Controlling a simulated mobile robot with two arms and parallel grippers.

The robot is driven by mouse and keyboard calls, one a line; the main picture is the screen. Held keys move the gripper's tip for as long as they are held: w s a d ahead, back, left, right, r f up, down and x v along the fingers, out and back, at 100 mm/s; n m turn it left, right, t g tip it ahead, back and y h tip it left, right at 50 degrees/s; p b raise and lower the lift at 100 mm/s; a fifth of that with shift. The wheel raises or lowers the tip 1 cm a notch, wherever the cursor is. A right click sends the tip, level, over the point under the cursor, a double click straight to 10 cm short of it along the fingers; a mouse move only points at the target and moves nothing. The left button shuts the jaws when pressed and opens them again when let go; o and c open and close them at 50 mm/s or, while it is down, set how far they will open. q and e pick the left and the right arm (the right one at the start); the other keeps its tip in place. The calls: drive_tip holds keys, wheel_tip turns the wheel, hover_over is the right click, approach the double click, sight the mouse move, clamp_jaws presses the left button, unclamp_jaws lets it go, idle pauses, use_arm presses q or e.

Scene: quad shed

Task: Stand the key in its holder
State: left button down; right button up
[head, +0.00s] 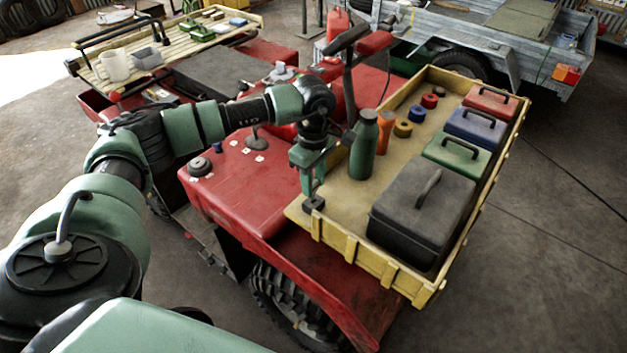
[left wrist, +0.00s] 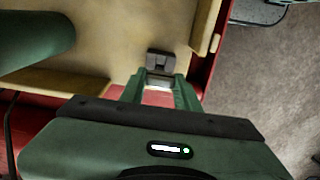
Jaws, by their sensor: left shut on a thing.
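My left gripper (head: 313,187) points down over the near left corner of the yellow tray. It also shows in the left wrist view (left wrist: 160,85), its two green fingers shut on a small greyish piece, which I take to be the key (left wrist: 159,81). Most of the key is hidden between the fingers. A small dark block, which looks like the holder (left wrist: 162,61), sits on the tray floor right at the fingertips. In the head view this holder (head: 314,203) is just below the fingers. I cannot tell whether the key touches the holder or is inside it. My right gripper is out of view.
The yellow tray (head: 399,255) has raised walls. On it stand a green bottle (head: 363,145), an orange cone-like piece (head: 385,130), several coloured rolls, a black toolbox (head: 422,210) and smaller coloured boxes. A red quad body (head: 240,195) lies left of the tray.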

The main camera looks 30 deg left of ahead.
use_arm(q)
drive_tip(key=shift+f+b, duration=1.2)
drive_tip(key=shift+f, duration=0.3)
drive_tip(key=c, duration=0.9)
unclamp_jaws()
drive_tip(key=shift+c, duration=0.2)
drive_tip(key=shift+r, duration=0.1)
drive_tip(key=shift+r, duration=0.3)
wheel_tip(320, 180, up, 7)
drive_tip(key=shift+b, duration=1.15)
